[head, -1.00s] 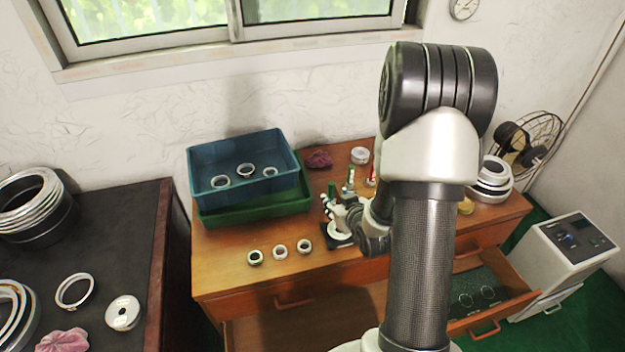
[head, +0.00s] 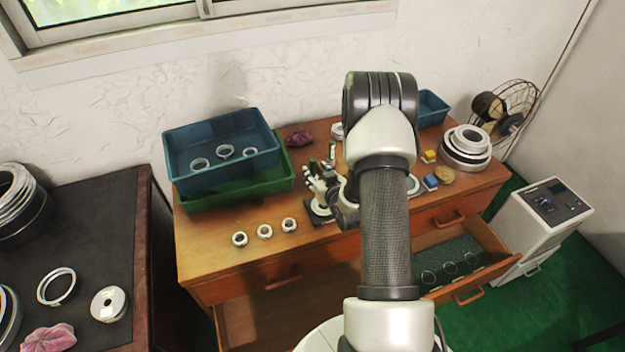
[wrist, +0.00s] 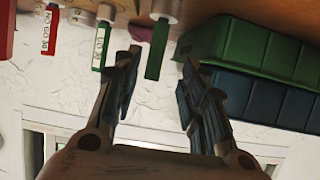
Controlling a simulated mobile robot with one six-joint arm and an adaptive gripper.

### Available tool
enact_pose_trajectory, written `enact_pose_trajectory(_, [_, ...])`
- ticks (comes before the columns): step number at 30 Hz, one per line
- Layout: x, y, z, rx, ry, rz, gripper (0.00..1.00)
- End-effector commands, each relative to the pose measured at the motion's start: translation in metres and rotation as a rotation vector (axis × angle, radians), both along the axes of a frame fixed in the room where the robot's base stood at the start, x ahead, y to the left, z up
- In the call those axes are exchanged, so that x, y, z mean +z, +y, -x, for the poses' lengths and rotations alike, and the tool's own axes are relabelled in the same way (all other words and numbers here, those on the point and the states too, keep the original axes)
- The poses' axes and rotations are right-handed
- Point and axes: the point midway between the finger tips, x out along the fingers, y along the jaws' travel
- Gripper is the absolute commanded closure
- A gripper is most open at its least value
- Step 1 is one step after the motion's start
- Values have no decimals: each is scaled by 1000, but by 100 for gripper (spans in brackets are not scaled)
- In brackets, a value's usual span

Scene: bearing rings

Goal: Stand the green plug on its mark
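My gripper (head: 318,184) is low over the wooden table, among small upright gauges. In the wrist view, which looks upside down, my gripper (wrist: 158,57) is open. A green plug (wrist: 155,50) with a pale metal end shows between the fingertips, with gaps on both sides. A second green-handled gauge (wrist: 100,46) with lettering is to its left, and a red one (wrist: 50,32) is further left. A dark plate (head: 318,212) lies below my gripper. I cannot make out the mark.
A blue bin (head: 178,172) with several rings sits in a green bin (head: 210,203) at the left. Rings (head: 265,231) lie along the front edge. Blue and yellow blocks (head: 431,182) and stacked rings (head: 466,148) are at the right. A drawer (head: 485,237) is open.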

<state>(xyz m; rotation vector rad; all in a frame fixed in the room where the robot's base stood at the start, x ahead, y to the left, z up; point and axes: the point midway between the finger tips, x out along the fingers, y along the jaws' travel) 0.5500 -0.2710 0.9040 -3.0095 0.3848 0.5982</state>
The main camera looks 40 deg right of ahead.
Motion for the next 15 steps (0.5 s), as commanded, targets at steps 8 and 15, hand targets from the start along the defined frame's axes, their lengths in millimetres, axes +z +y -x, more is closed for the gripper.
enact_pose_trajectory(8, [-8,-7,-19,-1,-2,1,61])
enact_pose_trajectory(15, [-21,-19,-50,1,0,0,61])
